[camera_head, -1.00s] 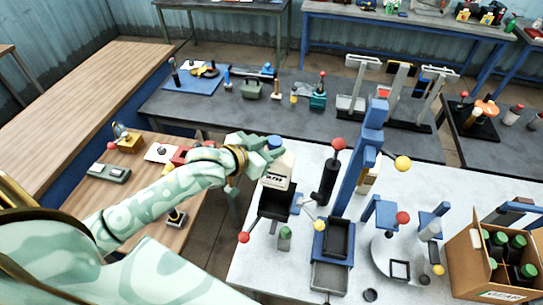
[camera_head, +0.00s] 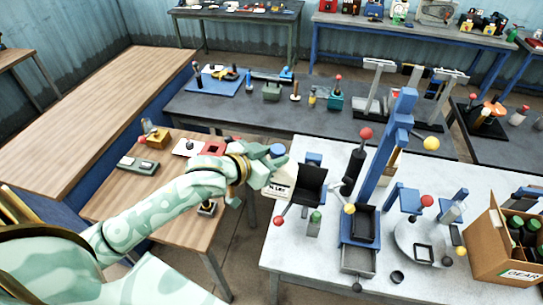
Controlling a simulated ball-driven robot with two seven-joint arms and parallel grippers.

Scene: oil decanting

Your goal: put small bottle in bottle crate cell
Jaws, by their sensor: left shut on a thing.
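The small bottle (camera_head: 315,224) is clear with a green cap and stands upright on the white table, in front of the black tilting cradle. The bottle crate (camera_head: 497,258) is a cardboard box at the right edge, holding several green-capped dark bottles. My left gripper (camera_head: 270,166) is shut on a white jug (camera_head: 280,187) with a blue cap, at the table's left edge beside the cradle. The fingers hide part of the jug; I cannot tell whether it touches the table. My right gripper is not in view.
The black cradle (camera_head: 310,187) has a red-knobbed handle. A blue column (camera_head: 385,150) with a tray and levers stands mid-table, between the small bottle and the crate. A round grey plate (camera_head: 421,240) stands right of it. The white table (camera_head: 310,262) is clear at front left.

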